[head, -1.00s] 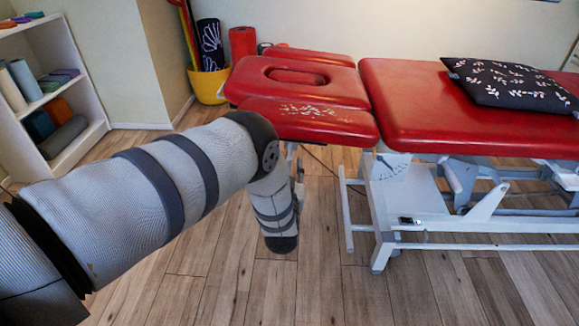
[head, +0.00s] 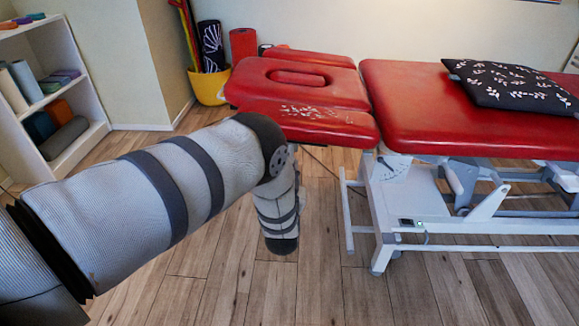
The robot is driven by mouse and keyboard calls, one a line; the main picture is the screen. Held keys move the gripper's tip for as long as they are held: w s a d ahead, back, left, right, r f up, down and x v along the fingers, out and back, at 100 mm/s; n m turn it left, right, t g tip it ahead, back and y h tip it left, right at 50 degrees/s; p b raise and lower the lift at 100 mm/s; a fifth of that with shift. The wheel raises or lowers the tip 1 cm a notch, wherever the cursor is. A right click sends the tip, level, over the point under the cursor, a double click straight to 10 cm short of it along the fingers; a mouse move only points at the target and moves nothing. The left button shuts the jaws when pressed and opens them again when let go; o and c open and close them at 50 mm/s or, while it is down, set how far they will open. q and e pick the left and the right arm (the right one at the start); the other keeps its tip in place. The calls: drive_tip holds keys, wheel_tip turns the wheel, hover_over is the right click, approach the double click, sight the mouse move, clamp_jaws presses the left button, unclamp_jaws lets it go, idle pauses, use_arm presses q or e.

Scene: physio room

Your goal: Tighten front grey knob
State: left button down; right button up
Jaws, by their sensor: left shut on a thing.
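The red treatment table has a head section (head: 300,98) with a face opening and worn patches on its near pad. My left arm reaches in from the left and bends down just in front of that pad's near edge. My left gripper (head: 299,186) is mostly hidden behind my own wrist, with only a sliver showing below the head section. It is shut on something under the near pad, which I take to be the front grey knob. The knob itself is hidden by my arm. My right gripper is not in view.
The table's white frame (head: 383,220) stands on the floor right of my gripper. A dark patterned pillow (head: 510,86) lies on the main red pad (head: 420,105). A yellow bucket (head: 209,88) with rolled mats and a white shelf (head: 75,140) stand behind. The near wooden floor (head: 330,290) is clear.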

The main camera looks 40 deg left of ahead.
use_arm(q)
drive_tip(key=m, duration=0.3)
drive_tip(key=shift+f+m, duration=0.1)
drive_tip(key=shift+m, duration=0.3)
drive_tip(key=m+b, duration=0.1)
drive_tip(key=m, duration=0.2)
drive_tip(key=shift+m, duration=0.3)
drive_tip(key=m+b, duration=0.1)
drive_tip(key=m, duration=0.4)
drive_tip(key=shift+b, duration=0.3)
drive_tip(key=shift+a+m+b, duration=0.1)
drive_tip(key=shift+m+b, duration=0.4)
drive_tip(key=shift+m, duration=1)
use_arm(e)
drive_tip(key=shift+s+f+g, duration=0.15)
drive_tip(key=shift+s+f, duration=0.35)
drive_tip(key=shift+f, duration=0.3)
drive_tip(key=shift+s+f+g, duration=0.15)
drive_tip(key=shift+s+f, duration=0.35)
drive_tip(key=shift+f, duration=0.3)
use_arm(q)
drive_tip(key=c, duration=1.6)
unclamp_jaws()
drive_tip(key=shift+s, duration=0.1)
